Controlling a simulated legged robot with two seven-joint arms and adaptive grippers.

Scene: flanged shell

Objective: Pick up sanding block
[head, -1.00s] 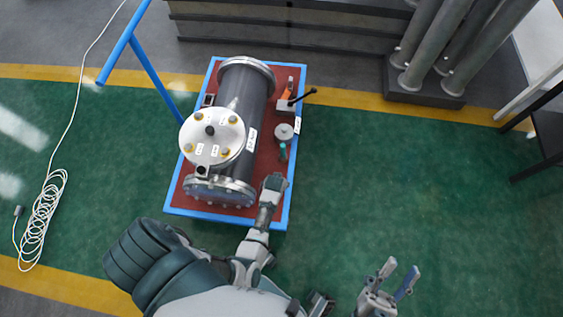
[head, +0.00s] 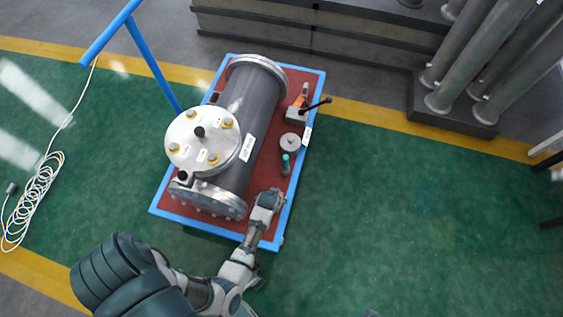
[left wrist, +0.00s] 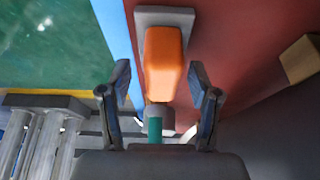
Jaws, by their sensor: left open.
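In the left wrist view, an orange block on a grey base, which looks like the sanding block (left wrist: 164,55), lies on the red board. My left gripper (left wrist: 160,76) is open, its two fingers spread to either side of the block's line with gaps on both sides. I cannot tell how far above it they are. In the head view my left gripper (head: 270,198) is over the board's right front part and appears to hide the block. My right gripper is out of view.
The blue-edged red board (head: 268,243) carries a large grey flanged shell (head: 250,105) left of my gripper. Beyond my gripper are a teal-topped item (head: 286,159), a grey disc (head: 290,142) and an orange tool with a black handle (head: 297,112).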

